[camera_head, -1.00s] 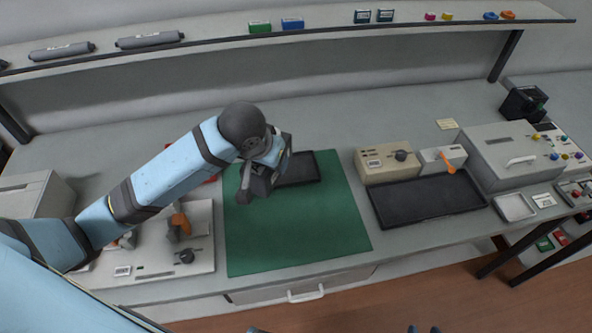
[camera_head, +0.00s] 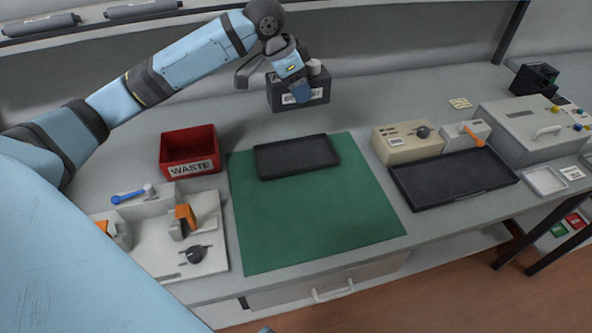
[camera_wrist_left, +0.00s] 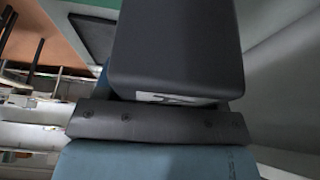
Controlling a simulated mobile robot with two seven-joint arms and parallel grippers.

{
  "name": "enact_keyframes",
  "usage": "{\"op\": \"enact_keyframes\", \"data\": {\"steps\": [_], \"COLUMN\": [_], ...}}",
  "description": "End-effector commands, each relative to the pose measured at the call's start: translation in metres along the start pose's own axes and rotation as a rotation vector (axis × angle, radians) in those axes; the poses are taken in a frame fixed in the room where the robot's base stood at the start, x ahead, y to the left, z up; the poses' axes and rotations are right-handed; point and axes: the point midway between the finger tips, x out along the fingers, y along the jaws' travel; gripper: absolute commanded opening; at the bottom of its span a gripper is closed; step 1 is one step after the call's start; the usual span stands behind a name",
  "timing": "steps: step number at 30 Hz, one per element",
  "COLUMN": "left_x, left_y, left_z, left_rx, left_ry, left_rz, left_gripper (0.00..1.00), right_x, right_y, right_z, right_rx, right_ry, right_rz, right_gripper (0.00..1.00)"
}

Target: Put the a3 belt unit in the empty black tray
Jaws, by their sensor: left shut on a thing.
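My left gripper (camera_head: 299,88) is shut on a dark grey box-shaped unit (camera_head: 318,84), which looks like the a3 belt unit. A finger covers part of its white label, so I cannot read it fully. The unit is at the back of the bench, beyond the green mat; I cannot tell whether it touches the bench. In the left wrist view the unit (camera_wrist_left: 175,45) fills the middle, close to the camera. One empty black tray (camera_head: 297,172) lies on the mat's far edge. A larger empty black tray (camera_head: 455,178) lies to its right. My right gripper is not in view.
A red WASTE bin (camera_head: 188,143) stands left of the mat (camera_head: 310,215). A white fixture (camera_head: 195,250) with orange clamps is at the front left. Beige (camera_head: 405,142) and white devices stand right of the mat. A shelf runs above the back. The mat's front is clear.

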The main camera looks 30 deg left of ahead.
Motion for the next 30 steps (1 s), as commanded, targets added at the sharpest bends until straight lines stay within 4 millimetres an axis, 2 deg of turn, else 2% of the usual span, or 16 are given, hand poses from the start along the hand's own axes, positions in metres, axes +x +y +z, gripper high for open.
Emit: {"op": "enact_keyframes", "data": {"steps": [1, 5, 11, 18, 22, 30], "left_x": [-0.001, 0.001, 0.043, 0.098, 0.116, 0.134], "left_y": [-0.007, -0.012, -0.012, -0.011, -0.011, -0.011], "left_z": [0.001, 0.003, 0.022, 0.044, 0.051, 0.059], "left_rx": [0.016, 0.037, 0.038, 0.038, 0.038, 0.038], "left_ry": [0.003, 0.000, -0.004, -0.002, -0.001, -0.001], "left_rz": [0.003, 0.016, 0.020, 0.019, 0.018, 0.018], "left_gripper": [0.20, 0.20, 0.20, 0.20, 0.20, 0.20], "right_x": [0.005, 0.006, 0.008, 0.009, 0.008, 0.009], "right_y": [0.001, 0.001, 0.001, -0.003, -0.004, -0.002], "right_z": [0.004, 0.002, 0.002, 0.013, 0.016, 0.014], "right_rx": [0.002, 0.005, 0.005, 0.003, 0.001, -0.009], "right_ry": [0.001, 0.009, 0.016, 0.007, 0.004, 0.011], "right_rz": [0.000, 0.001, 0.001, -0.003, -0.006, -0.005], "right_gripper": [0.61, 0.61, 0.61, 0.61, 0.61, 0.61]}}
